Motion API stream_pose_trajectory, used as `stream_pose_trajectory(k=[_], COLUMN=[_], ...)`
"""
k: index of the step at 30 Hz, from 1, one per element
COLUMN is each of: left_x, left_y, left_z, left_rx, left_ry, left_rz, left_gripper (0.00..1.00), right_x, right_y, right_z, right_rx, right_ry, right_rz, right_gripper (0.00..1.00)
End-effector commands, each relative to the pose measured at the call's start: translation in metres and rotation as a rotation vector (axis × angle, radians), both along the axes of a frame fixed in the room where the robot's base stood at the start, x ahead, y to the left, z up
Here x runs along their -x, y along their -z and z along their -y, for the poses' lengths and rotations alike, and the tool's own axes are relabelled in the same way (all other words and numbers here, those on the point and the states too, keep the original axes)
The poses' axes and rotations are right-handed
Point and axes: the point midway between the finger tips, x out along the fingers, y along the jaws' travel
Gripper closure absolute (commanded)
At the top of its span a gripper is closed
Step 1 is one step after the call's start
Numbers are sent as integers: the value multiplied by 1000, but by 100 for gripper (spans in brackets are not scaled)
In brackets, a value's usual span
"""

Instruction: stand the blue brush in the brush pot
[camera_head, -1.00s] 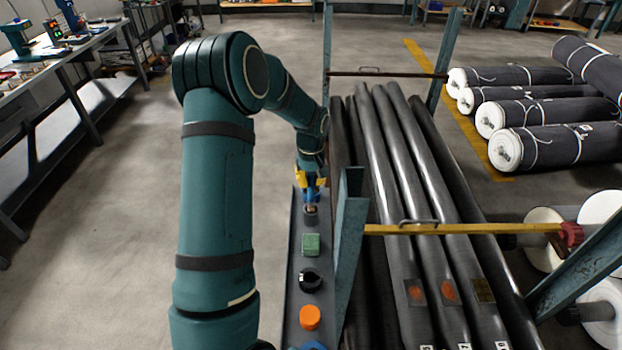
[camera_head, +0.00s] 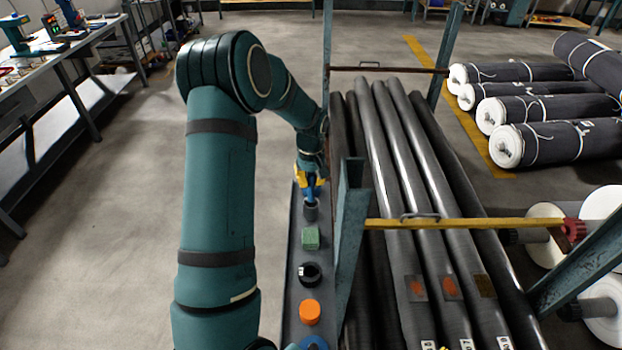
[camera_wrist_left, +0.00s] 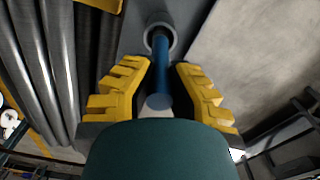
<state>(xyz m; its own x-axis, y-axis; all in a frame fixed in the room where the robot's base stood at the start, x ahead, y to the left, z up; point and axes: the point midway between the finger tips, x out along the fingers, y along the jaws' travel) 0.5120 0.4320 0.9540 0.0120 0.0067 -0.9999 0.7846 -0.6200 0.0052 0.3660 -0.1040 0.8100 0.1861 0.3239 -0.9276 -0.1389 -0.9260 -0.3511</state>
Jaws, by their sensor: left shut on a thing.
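My left gripper (camera_head: 310,180) is over the far end of the narrow grey shelf. In the left wrist view its yellow fingers (camera_wrist_left: 160,68) are shut on the blue brush (camera_wrist_left: 158,82), which shows as a blue handle. The brush also shows in the head view (camera_head: 311,191), upright below the fingers. The brush pot (camera_head: 311,212) is a small dark grey cup on the shelf; in the wrist view its round rim (camera_wrist_left: 172,36) surrounds the brush's far end. That end is hidden in the dark opening; how deep it sits I cannot tell. My right gripper is not in view.
Nearer on the shelf (camera_head: 292,270) stand a green block (camera_head: 311,239), a black ring-shaped item (camera_head: 310,275), an orange round item (camera_head: 310,312) and a blue item (camera_head: 314,344). A teal rack post (camera_head: 350,230) and long dark rolls (camera_head: 400,180) are close on the right.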

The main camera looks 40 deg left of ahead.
Motion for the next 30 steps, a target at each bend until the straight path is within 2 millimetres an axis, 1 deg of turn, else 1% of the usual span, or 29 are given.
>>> stream_pose_trajectory(k=[21, 22, 24, 30], left_x=[0, 0, 0, 0], left_y=[20, 20, 19, 19], left_z=[0, 0, 0, 0], left_rx=[0, 0, 0, 0], left_ry=[0, 0, 0, 0], left_rz=[0, 0, 0, 0], left_gripper=[100, 82, 60, 60], right_x=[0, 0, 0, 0], right_y=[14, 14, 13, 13], right_z=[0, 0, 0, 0], right_rx=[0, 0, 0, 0], right_ry=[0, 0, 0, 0], right_rz=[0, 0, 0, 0], right_gripper=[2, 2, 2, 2])
